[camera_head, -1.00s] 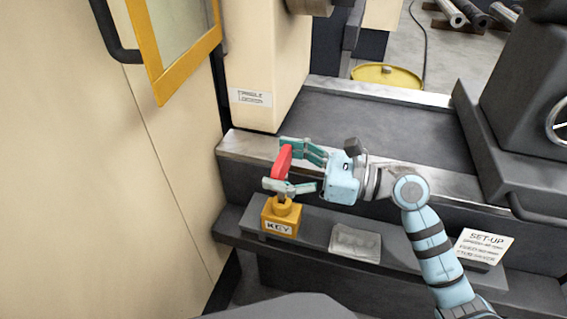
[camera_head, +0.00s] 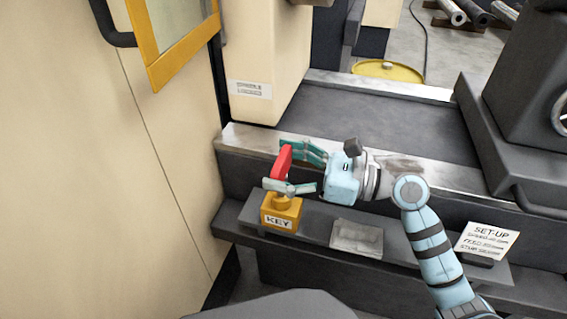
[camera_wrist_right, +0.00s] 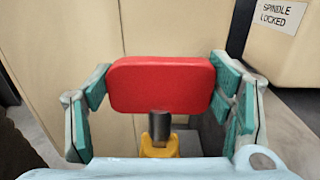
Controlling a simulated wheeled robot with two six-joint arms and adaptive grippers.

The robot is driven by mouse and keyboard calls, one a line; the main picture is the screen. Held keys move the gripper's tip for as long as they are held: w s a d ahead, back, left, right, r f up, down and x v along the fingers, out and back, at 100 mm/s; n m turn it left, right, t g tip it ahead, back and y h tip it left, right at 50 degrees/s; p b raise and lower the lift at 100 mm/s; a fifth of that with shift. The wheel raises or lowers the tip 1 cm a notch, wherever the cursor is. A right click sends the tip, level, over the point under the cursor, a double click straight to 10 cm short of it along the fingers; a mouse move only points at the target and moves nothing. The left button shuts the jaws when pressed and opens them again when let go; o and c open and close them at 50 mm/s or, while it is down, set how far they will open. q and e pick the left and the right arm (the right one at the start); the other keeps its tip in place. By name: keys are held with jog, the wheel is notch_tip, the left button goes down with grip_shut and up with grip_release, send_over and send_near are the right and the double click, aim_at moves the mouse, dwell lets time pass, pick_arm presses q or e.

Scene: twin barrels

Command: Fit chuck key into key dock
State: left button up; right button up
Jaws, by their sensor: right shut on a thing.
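The chuck key has a red handle (camera_head: 281,163), held between the fingers of my right gripper (camera_head: 290,171). In the right wrist view the red handle (camera_wrist_right: 161,85) spans between the finger pads of my right gripper (camera_wrist_right: 162,95), and a short dark shank (camera_wrist_right: 160,124) points down from it. The key dock is a yellow block marked KEY (camera_head: 281,214) on a grey shelf. In the wrist view the yellow dock (camera_wrist_right: 159,146) shows right under the shank. The shank's lower end meets the dock's top there; how deep it sits I cannot tell. My left gripper is out of view.
A grey cloth or pad (camera_head: 357,238) lies on the shelf right of the dock. The machine bed's metal edge (camera_head: 240,142) runs behind the dock, and a cream panel (camera_head: 130,190) stands at left.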

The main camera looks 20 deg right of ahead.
jog(key=shift+d+f, duration=0.1)
jog(key=shift+f, duration=0.15)
jog(key=shift+s+d+f+b, duration=0.1)
jog(key=shift+d+f+b, duration=0.15)
jog(key=shift+f+b, duration=0.3)
jog(key=o, duration=1.5)
jog(key=shift+d, duration=0.1)
jog(key=shift+o, duration=0.2)
jog(key=v, duration=0.8)
jog(key=shift+d, duration=0.15)
